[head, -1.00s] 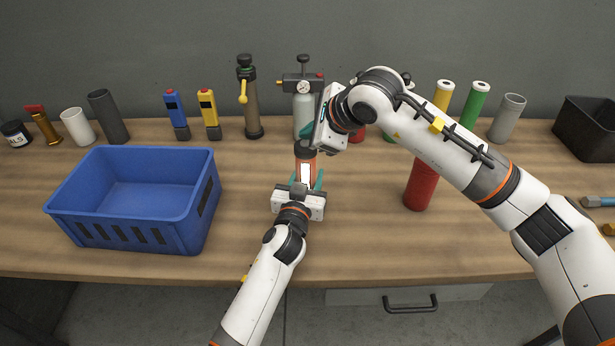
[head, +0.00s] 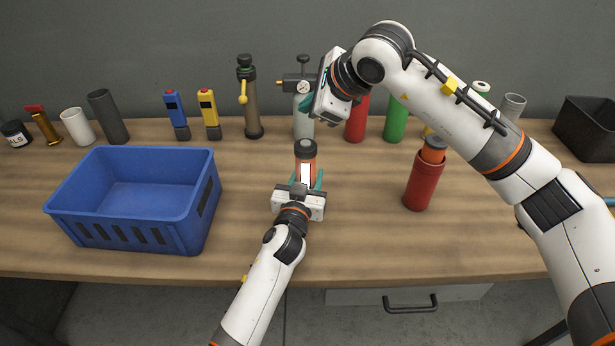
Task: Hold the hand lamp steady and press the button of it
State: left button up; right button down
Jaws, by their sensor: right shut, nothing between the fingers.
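The hand lamp (head: 306,151) stands upright near the middle of the table, orange with a dark cap and a bright white panel on its near side. My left gripper (head: 306,180) reaches it from the near side, low down, with a teal finger on each side of the lamp, shut on it. My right gripper (head: 307,104) is shut and empty, raised above and beyond the lamp's cap, apart from it. The lamp's button cannot be made out.
A blue crate (head: 205,190) stands at the left. A red cup holding an orange-topped cylinder (head: 424,185) stands to the right. Bottles, a gauge pump (head: 303,88) and tubes line the back. A black bin (head: 585,125) is at the far right.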

pick_arm(q)
jog(key=o, duration=1.2)
jog(key=v, duration=1.2)
jog(key=shift+f, duration=0.1)
jog(key=shift+s+d, duration=0.1)
